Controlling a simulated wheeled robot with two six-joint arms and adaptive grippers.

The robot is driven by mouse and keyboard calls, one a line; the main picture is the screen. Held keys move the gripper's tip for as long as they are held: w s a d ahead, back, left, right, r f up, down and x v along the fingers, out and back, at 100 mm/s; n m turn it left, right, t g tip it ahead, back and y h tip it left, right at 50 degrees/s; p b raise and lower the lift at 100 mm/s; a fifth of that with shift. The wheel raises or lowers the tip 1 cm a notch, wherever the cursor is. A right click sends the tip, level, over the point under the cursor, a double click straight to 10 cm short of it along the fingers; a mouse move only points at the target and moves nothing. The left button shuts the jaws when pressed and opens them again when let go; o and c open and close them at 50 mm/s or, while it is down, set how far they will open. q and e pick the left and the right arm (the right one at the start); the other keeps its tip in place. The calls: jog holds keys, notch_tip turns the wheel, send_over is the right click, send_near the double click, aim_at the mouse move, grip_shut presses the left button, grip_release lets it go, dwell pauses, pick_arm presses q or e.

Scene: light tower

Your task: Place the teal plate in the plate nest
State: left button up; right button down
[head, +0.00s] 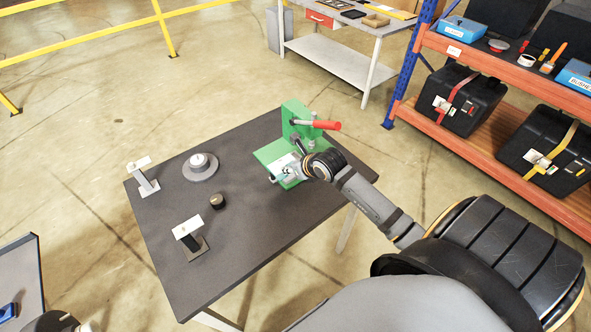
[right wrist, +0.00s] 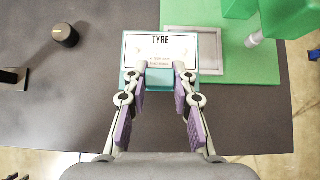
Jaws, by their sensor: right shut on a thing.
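The teal plate (right wrist: 133,77) carries a white label reading TYRE. My right gripper (right wrist: 164,70) is shut on its near edge; in the head view this gripper (head: 281,177) is at the front of the green press. The plate nest (right wrist: 210,50), a grey-framed recess on the press's green base, shows right of the plate. The plate covers the nest's left part and overhangs the base's left edge. I cannot tell the height between them. A part of my left gripper (head: 87,327) shows at the bottom left edge of the head view; its fingers are out of sight.
The green press (head: 296,118) with a red handle (head: 327,125) stands behind the plate. The dark table (head: 240,225) also bears a black knob (head: 217,200), a round grey fixture (head: 201,170) and two small stands. Its front and middle are mostly free. A shelf rack stands right.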

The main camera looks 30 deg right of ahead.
jog(key=w+d+f+b, duration=0.3)
jog(key=w+d, duration=0.1)
jog(key=shift+w+f, duration=0.1)
jog(key=shift+f, duration=0.25)
jog(key=f+b, duration=0.1)
jog(key=w+d+f+b, duration=0.1)
jog(key=w+f+b, duration=0.1)
jog(key=b, duration=0.1)
jog(key=shift+d+f, duration=0.2)
jog(key=shift+d, duration=0.1)
jog(key=shift+w+d+f, duration=0.2)
jog(key=shift+d, duration=0.15)
jog(key=shift+w+f+b, duration=0.1)
jog(key=shift+f+b, duration=0.05)
jog(key=shift+b, duration=0.3)
jog(key=shift+w+d+f+b, duration=0.3)
jog(key=shift+f+b, duration=0.3)
jog(key=shift+b, duration=0.15)
notch_tip(320, 180, down, 2)
jog(key=shift+f, duration=0.2)
pick_arm(q)
notch_tip(320, 180, down, 11)
jog(key=d, duration=0.1)
jog(key=shift+d, duration=0.2)
